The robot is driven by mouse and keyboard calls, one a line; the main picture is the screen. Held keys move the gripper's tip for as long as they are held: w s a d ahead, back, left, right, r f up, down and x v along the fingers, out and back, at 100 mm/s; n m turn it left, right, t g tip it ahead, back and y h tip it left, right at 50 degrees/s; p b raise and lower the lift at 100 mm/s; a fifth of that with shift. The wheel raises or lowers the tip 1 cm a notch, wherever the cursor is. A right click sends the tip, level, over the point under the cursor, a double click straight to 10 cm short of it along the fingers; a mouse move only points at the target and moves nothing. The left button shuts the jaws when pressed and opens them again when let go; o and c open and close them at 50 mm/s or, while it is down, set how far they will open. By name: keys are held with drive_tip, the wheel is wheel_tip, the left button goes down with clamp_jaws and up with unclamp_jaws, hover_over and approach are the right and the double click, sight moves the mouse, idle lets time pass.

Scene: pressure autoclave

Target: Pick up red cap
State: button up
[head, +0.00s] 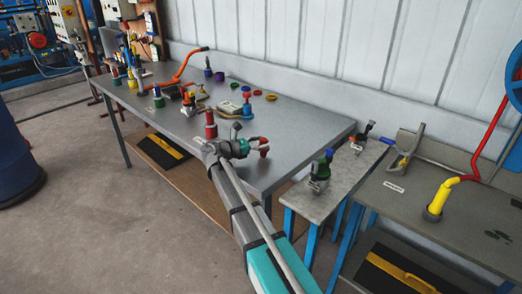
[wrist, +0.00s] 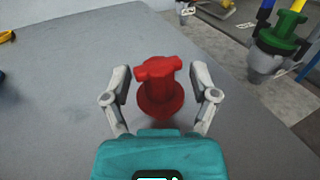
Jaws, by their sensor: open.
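A red cap (wrist: 160,90) with a knobbed top and a wide round base stands upright on the grey table (wrist: 60,110) in the wrist view. My gripper (wrist: 160,76) is open, with one finger on each side of the cap. Gaps show between the fingers and the cap. In the head view my gripper (head: 252,147) is low over the front right part of the table, and the red cap (head: 264,150) shows just beyond its fingers.
A red cylinder (head: 210,125) stands close behind my gripper. Several coloured caps and valves stand farther back on the table. A lower side bench (head: 330,165) to the right holds a green-topped fitting (wrist: 283,40). The table around the cap is clear in the wrist view.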

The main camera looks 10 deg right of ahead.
drive_tip(key=shift+w+d, duration=0.15)
drive_tip(key=shift+d, duration=0.3)
clamp_jaws()
idle(0.4)
